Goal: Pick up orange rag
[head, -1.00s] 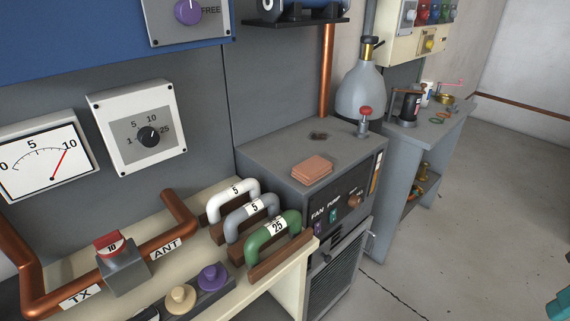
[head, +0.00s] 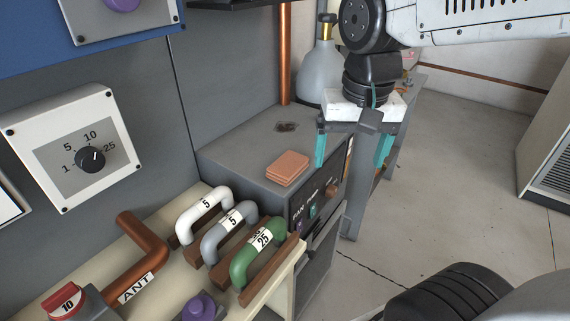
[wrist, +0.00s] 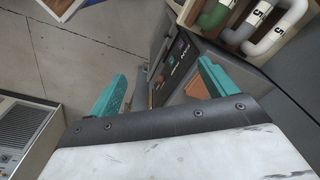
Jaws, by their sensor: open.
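The orange rag (head: 288,168) lies folded and flat on top of the grey cabinet (head: 240,165), near its front edge. My gripper (head: 353,153) is open and empty, with teal fingers pointing down. In the head view it is to the right of the rag, in front of the cabinet's right side, and apart from the rag. In the wrist view the gripper (wrist: 155,88) shows its two teal fingers spread, and part of the rag (wrist: 196,88) shows by the right finger, partly hidden by it.
White, grey and green handles (head: 258,250) stand on the bench left of the cabinet. A grey gas bottle (head: 319,75) and a copper pipe (head: 285,60) stand behind it. A small dark item (head: 286,127) lies on the cabinet top. Open floor (head: 470,190) is at right.

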